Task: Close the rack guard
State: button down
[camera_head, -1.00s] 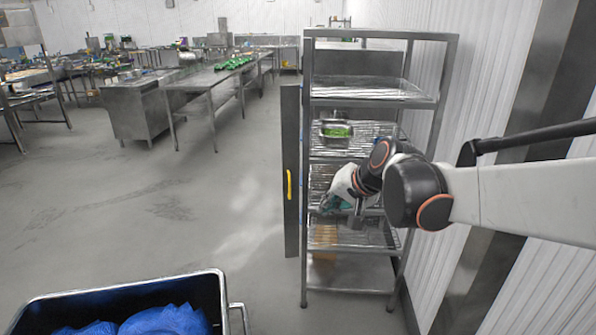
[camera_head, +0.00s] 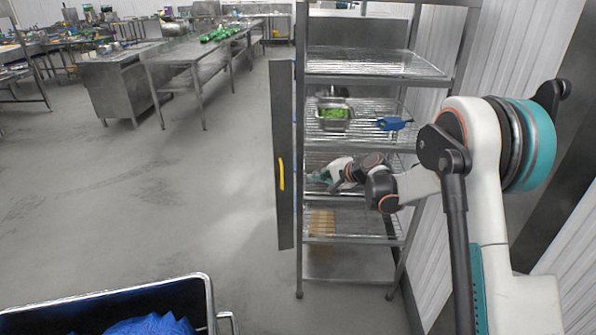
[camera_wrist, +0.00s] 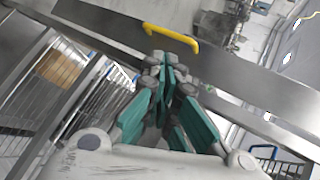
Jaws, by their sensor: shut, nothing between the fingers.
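The rack guard is a grey metal panel (camera_head: 284,150) with a yellow handle (camera_head: 281,174). It stands swung out at the left side of the steel rack (camera_head: 375,69). In the wrist view the panel (camera_wrist: 235,77) crosses the picture at a slant, with the yellow handle (camera_wrist: 172,36) above the fingertips. My gripper (camera_head: 322,177) is at the rack's front, right of the panel, at about handle height. In the wrist view my gripper (camera_wrist: 167,62) is shut and empty, its tips close to the handle. I cannot tell whether they touch the panel.
A metal pan with green food (camera_head: 334,114) and a blue item (camera_head: 394,124) sit on a rack shelf. Tan items (camera_head: 322,222) stand on a lower shelf. A dark bin (camera_head: 205,300) with blue contents stands at the front left. The floor left of the panel is clear.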

jog(key=b, duration=0.3)
send_near(290, 174)
jog(key=s+a, duration=0.3)
jog(key=shift+w+a+f+b, duration=0.1)
jog(key=shift+w+a+b, duration=0.25)
jog(key=shift+w+a, duration=0.3)
jog(key=shift+w+a+f+b, duration=0.15)
jog(key=shift+w+a+b, duration=0.2)
jog(key=shift+w+a, duration=0.3)
jog(key=shift+a+m, duration=0.25)
jog(key=shift+m, duration=0.05)
